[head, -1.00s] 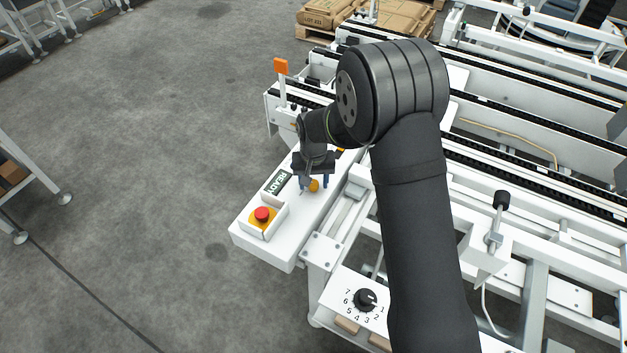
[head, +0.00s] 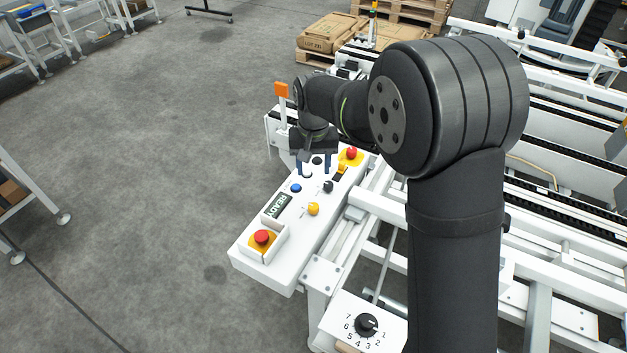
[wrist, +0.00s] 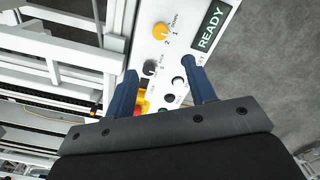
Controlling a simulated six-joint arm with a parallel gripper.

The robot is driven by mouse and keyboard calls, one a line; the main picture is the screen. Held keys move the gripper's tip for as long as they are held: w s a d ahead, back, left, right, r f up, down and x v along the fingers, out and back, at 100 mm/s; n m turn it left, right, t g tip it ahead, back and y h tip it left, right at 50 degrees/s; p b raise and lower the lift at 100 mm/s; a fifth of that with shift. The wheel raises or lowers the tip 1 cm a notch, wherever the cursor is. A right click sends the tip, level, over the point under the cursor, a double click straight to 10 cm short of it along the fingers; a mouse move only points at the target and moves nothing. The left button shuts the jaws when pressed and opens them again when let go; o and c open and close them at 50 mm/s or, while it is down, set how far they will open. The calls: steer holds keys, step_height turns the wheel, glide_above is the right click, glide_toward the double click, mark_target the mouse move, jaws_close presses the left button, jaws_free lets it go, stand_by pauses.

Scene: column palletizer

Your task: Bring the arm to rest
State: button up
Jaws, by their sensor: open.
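My gripper (head: 316,166) is open above the far part of the white control panel (head: 272,240) in the head view. In the wrist view its two blue fingers (wrist: 163,88) are spread apart over the panel, with nothing held between them. The panel carries a READY display (head: 278,206), a yellow knob (head: 313,209), a black knob (head: 328,186), a blue button (head: 296,188) and a red button at each end, the near one (head: 262,237) in a white guard. In the wrist view, the far red button is partly hidden behind a finger.
White conveyor frames (head: 555,220) with rails lie to the right of the panel. A numbered dial (head: 367,324) sits on a plate at the front. Open grey floor (head: 150,180) lies to the left.

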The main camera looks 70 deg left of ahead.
mark_target(313, 206)
steer(key=shift+r, duration=0.95)
step_height(313, 206, down, 17)
steer(key=shift+f, duration=0.2)
steer(key=shift+r, duration=0.1)
steer(key=shift+f, duration=0.25)
steer(key=shift+r+n, duration=0.1)
steer(key=shift+n, duration=0.3)
steer(key=n, duration=0.8)
step_height(313, 206, up, 9)
steer(key=shift+f, duration=0.1)
stand_by(1.8)
